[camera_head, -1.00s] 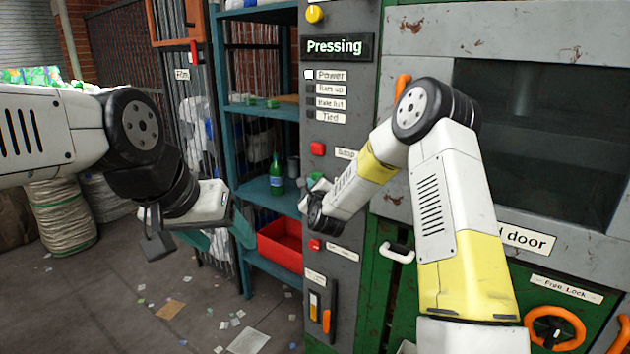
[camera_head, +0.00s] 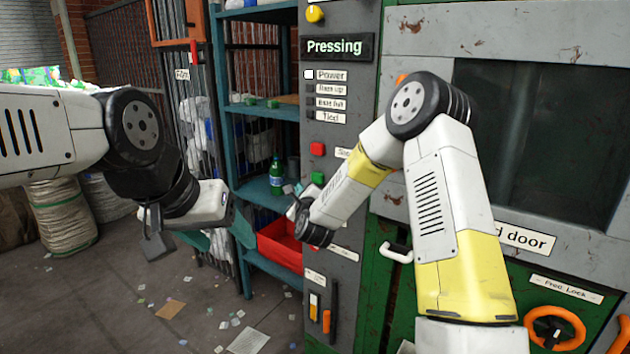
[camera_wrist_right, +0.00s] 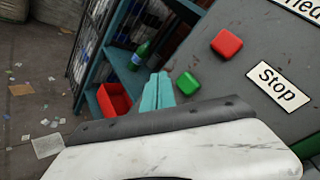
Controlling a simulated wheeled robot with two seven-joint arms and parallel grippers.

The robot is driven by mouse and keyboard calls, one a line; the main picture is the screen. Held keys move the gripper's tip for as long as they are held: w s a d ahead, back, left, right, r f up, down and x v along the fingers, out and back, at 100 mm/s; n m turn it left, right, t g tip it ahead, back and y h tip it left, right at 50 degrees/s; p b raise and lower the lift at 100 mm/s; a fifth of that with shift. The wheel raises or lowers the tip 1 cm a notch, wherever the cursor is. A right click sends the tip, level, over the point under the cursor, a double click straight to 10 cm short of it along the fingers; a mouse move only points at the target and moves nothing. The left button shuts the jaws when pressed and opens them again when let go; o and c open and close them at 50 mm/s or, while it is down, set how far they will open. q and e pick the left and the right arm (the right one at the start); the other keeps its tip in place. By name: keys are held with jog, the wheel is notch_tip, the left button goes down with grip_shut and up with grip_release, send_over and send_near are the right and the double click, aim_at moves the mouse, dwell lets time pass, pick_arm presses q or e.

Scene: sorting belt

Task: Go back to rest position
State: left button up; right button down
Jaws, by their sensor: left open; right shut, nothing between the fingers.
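My left gripper (camera_head: 222,238) hangs at the left in the head view, its teal fingers spread and nothing visible between them. My right arm, white and yellow, bends down in front of the grey press panel (camera_head: 345,215). My right gripper (camera_head: 290,192) is largely hidden behind its own wrist in the head view, in front of the panel's left edge. In the right wrist view its teal fingers (camera_wrist_right: 158,92) are together and empty. They are apart from the green button (camera_wrist_right: 188,83) and the red button (camera_wrist_right: 227,43).
A teal shelf (camera_head: 262,188) with a green bottle (camera_head: 276,172) and a red bin (camera_head: 281,243) stands left of the panel. A white door handle (camera_head: 396,253) and an orange wheel (camera_head: 556,327) are on the green press. Scraps litter the floor.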

jog(key=s+d+r+n+g, duration=0.3)
jog(key=s+d+r+n, duration=0.1)
jog(key=s+r+n, duration=0.3)
jog(key=s+d+r+n+g, duration=0.3)
jog(key=s+d+r+n, duration=0.15)
jog(key=s+n, duration=0.35)
jog(key=s+d+n+g, duration=0.2)
jog(key=s+d+n, duration=0.2)
jog(key=s, duration=0.9)
jog(key=s+d+n+g, duration=0.2)
jog(key=s+d+n, duration=0.3)
jog(key=s, duration=0.8)
jog(key=shift+d+f+n+g+h, duration=0.15)
jog(key=shift+d+n+g+h, duration=0.05)
jog(key=shift+n+g+h, duration=0.2)
dwell(1.4)
